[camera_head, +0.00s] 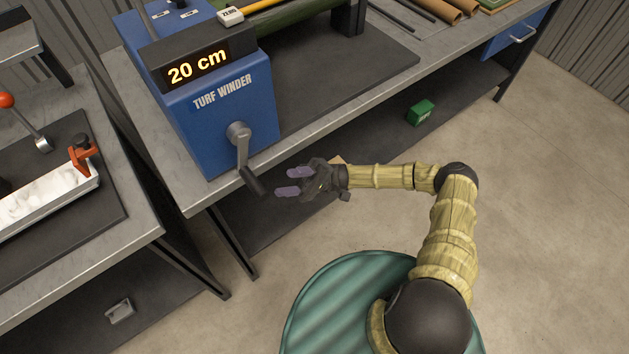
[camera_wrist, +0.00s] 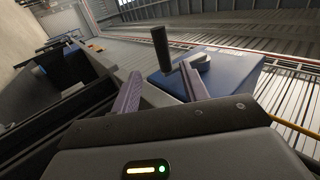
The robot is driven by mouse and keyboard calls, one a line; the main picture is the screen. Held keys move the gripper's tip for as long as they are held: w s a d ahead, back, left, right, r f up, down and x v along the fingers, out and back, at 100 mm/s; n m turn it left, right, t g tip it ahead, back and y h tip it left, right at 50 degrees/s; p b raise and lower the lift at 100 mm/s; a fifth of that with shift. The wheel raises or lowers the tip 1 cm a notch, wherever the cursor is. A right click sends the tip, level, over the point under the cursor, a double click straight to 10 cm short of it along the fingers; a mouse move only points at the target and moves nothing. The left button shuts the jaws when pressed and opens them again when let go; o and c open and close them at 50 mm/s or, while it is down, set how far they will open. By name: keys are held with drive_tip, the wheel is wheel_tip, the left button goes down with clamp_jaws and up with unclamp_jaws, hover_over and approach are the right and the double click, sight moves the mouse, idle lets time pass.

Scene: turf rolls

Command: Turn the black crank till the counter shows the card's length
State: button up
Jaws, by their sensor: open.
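The crank (camera_head: 244,160) sits on the front of the blue turf winder (camera_head: 230,120), its grey arm hanging down to a black handle (camera_head: 254,182). The counter (camera_head: 198,67) on top reads "20 cm". My gripper (camera_head: 286,182) is open, its purple fingers pointing at the handle from the right, a short gap away. In the wrist view the black handle (camera_wrist: 161,48) stands upright beyond and between the two fingertips (camera_wrist: 158,85), with the blue winder (camera_wrist: 215,78) behind it. I cannot make out a card showing a length.
The winder stands on a grey workbench (camera_head: 176,168) with a dark mat (camera_head: 335,75). Brown rolls (camera_head: 440,10) lie at the back right. A second bench at left holds a white trough (camera_head: 45,205) with an orange clamp (camera_head: 83,155). A green box (camera_head: 420,112) sits on the lower shelf.

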drive_tip(key=b+v, duration=0.2)
drive_tip(key=v, duration=0.7)
drive_tip(key=shift+d+f, duration=0.25)
drive_tip(key=shift+w, duration=0.15)
